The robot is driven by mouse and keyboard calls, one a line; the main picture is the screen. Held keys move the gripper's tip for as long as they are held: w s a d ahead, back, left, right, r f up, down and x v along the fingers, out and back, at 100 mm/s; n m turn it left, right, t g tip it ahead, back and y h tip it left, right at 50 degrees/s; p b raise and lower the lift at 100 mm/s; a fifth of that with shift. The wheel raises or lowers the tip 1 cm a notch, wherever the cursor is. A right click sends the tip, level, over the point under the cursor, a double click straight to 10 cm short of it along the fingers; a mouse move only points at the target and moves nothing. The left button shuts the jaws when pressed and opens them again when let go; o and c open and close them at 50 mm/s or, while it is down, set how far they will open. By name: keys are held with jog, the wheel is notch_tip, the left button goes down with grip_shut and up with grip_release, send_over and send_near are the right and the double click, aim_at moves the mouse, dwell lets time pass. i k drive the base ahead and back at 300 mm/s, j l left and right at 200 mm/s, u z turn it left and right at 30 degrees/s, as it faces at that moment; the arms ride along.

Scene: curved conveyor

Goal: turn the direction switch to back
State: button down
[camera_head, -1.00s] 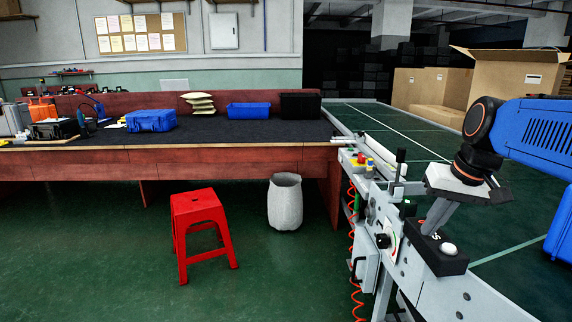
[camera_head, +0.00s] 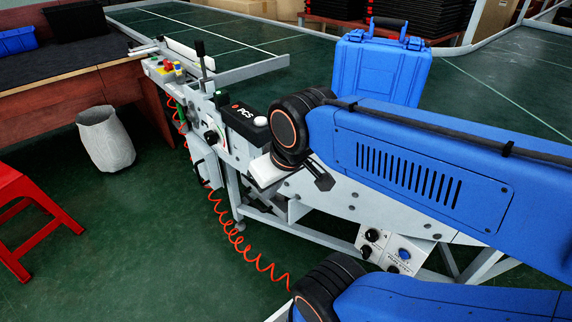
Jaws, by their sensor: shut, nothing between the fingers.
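A grey control panel (camera_head: 395,250) with several dark knobs and a blue button is mounted low on the conveyor's side frame. Its labels are too small to read, so I cannot tell which knob is the direction switch. Another black knob (camera_head: 211,136) sits on the conveyor's side further left, beside a small dial. My gripper (camera_head: 322,181) is shut and empty, in front of the conveyor's side, above and left of the control panel and apart from it. Part of it is hidden by my wrist.
A black box marked PCS with a white button (camera_head: 260,121) stands on the conveyor edge. A coiled red hose (camera_head: 238,243) hangs below. A white bin (camera_head: 106,140) and red stool (camera_head: 22,215) stand left; floor between is clear.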

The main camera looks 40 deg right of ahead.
aim_at(366, 250)
jog(key=j+z, duration=0.1)
jog(key=z, duration=0.4)
jog(key=j+z, duration=0.1)
jog(key=z, duration=0.35)
jog(key=k+z, duration=0.1)
jog(key=z, duration=0.4)
jog(key=k+j+z, duration=0.1)
jog(key=z, duration=0.4)
